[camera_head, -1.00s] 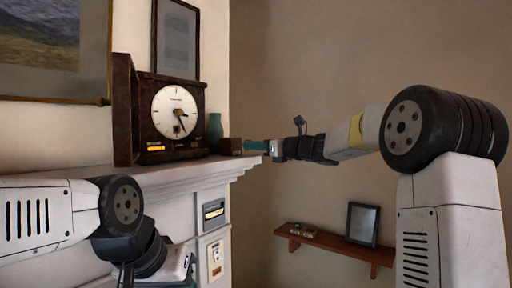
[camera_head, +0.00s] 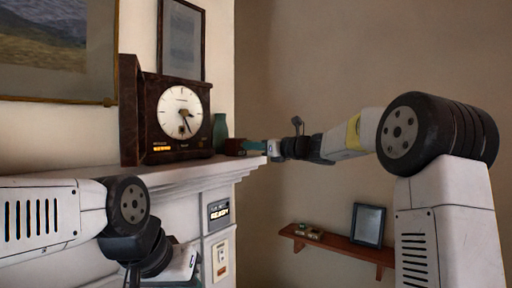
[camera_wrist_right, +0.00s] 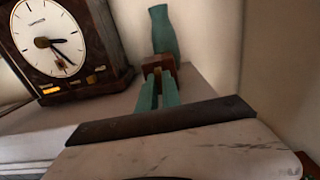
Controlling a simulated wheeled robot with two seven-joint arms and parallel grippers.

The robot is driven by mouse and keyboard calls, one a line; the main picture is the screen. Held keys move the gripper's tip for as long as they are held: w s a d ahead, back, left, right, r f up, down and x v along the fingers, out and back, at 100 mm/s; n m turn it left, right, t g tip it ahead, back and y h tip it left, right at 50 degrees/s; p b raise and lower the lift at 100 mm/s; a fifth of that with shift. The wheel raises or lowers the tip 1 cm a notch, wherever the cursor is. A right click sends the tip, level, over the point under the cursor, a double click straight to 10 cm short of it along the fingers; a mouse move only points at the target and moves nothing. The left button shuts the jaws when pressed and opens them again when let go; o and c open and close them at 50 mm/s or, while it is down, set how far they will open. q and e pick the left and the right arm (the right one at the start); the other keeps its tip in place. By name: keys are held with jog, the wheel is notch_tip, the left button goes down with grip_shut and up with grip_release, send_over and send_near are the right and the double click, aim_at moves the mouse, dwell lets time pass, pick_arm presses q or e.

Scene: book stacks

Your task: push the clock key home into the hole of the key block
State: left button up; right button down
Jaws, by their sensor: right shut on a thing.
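My right gripper (camera_wrist_right: 159,84) has teal fingers, shut on the clock key (camera_wrist_right: 157,73), a small brass-coloured piece between the tips. The tips are right at the near face of the block. How deep the key sits in the hole is hidden by the fingers. In the head view my right gripper (camera_head: 256,146) points left at the block. My left gripper (camera_head: 182,264) is low at left, its fingers unclear.
A dark wooden clock (camera_head: 180,118) with a white dial stands left of the block. The teal vase (camera_head: 220,133) stands behind the block. The mantel shelf (camera_head: 190,170) runs beneath them. A small wall shelf (camera_head: 340,246) with a frame hangs lower right.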

jog(key=c, duration=1.5)
grip_release()
jog(key=shift+o, duration=0.2)
jog(key=v, duration=0.8)
jog(key=shift+a, duration=0.1)
